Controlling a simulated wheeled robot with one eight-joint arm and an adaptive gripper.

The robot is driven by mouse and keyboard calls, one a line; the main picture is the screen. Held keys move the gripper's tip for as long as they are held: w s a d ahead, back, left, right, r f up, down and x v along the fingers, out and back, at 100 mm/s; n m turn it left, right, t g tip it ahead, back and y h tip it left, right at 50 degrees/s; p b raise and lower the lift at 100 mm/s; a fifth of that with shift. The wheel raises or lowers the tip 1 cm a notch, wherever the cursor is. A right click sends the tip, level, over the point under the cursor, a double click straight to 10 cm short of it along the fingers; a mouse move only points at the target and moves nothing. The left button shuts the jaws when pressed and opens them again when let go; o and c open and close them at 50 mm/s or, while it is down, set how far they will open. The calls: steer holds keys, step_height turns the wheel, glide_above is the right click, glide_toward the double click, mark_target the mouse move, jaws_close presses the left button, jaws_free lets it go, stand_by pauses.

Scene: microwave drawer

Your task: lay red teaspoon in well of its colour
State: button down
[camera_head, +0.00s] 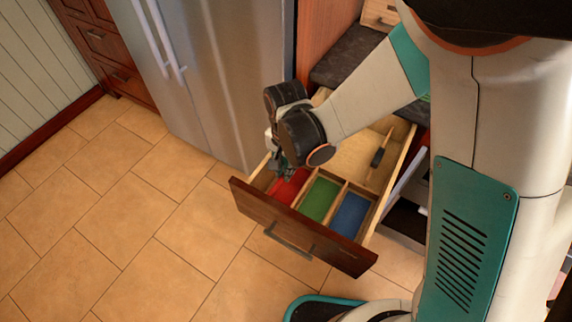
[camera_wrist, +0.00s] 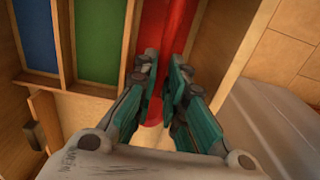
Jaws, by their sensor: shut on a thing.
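My gripper (camera_wrist: 165,75) is shut, with a red piece (camera_wrist: 153,112) showing between its fingers; I take it to be the red teaspoon, though the fingers hide most of it. A red strip runs on past the fingertips, and I cannot tell how much of it is spoon and how much is well. The red well (camera_head: 287,188) is the left one of three coloured wells in the open drawer. It also shows in the wrist view (camera_wrist: 153,22). In the head view my gripper (camera_head: 280,168) is at the red well's left back end. I cannot tell whether the spoon touches the floor of the well.
The green well (camera_head: 319,199) and blue well (camera_head: 350,214) lie to the right, split by thin wooden dividers. The drawer front (camera_head: 300,232) has a bar handle. A dark piece (camera_head: 378,157) sits in the drawer's back part. A steel fridge (camera_head: 215,75) stands close on the left.

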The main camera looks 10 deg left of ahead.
steer(key=shift+f+b, duration=2.3)
steer(key=shift+f, duration=1.05)
steer(key=c, duration=1.6)
jaws_free()
steer(key=shift+o, duration=0.2)
steer(key=shift+r+p, duration=4.1)
steer(key=shift+r, duration=1.95)
